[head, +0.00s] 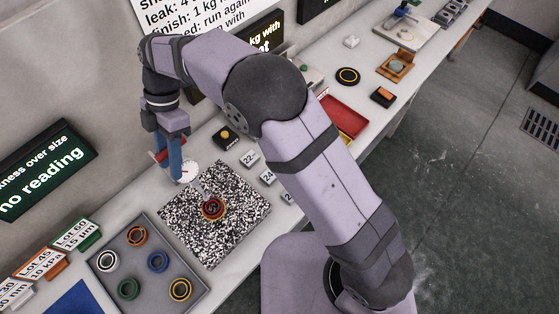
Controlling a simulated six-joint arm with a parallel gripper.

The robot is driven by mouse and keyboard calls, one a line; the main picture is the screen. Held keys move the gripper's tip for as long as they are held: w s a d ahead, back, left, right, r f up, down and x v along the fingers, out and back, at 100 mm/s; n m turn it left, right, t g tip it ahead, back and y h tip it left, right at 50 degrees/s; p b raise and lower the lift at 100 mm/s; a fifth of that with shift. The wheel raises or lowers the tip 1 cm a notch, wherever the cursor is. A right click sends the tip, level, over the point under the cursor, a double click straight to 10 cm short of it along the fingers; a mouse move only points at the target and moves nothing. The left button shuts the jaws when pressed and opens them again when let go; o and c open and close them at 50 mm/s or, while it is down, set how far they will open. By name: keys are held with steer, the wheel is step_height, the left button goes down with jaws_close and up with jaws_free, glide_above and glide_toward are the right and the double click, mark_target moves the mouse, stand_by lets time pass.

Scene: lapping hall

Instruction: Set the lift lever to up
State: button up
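My gripper (172,136) points down over the far left corner of the speckled black-and-white plate (245,193). It is at the top of a blue upright (175,160), which appears to be the gauge stand. A small red piece (159,156), perhaps the lift lever, shows at the left of the upright, just below my gripper. Its setting cannot be read. A round white dial gauge (189,171) sits low at the upright. Below it, an orange and dark ring (213,209) lies on the plate. My fingertips are too small and overlapped to show whether they are open or touching anything.
A grey tray (150,296) with several coloured rings stands at the front left. A sign reading "no reading" (42,170) is behind it. Number tags (250,158) lie right of the plate. A yellow-topped button box (225,137) stands behind. My arm crosses the bench.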

mark_target(186, 181)
steer(key=f, duration=0.1)
steer(key=s+d+f+b, duration=0.1)
steer(key=d+f+b, duration=0.1)
steer(key=shift+s+f, duration=0.1)
steer(key=shift+s, duration=0.25)
steer(key=shift+m, duration=0.3)
steer(key=v, duration=0.2)
steer(key=b+v, duration=0.1)
steer(key=v, duration=0.1)
steer(key=b+v, duration=0.1)
steer(key=v, duration=0.2)
steer(key=shift+w+d, duration=0.25)
steer(key=shift+d, duration=0.05)
steer(key=w+d+f+m+t+b, duration=0.1)
steer(key=d+f+m+b, duration=0.1)
steer(key=d+f+m, duration=0.2)
steer(key=w+d+f+m+t+b, duration=0.1)
steer(key=d+f+m, duration=0.4)
steer(key=d+m, duration=0.6)
steer(key=shift+d+f+t+h+b, duration=0.25)
steer(key=shift+d+t+b, duration=0.2)
steer(key=shift+d, duration=3)
steer(key=shift+w, duration=0.15)
steer(key=shift+m, duration=0.3)
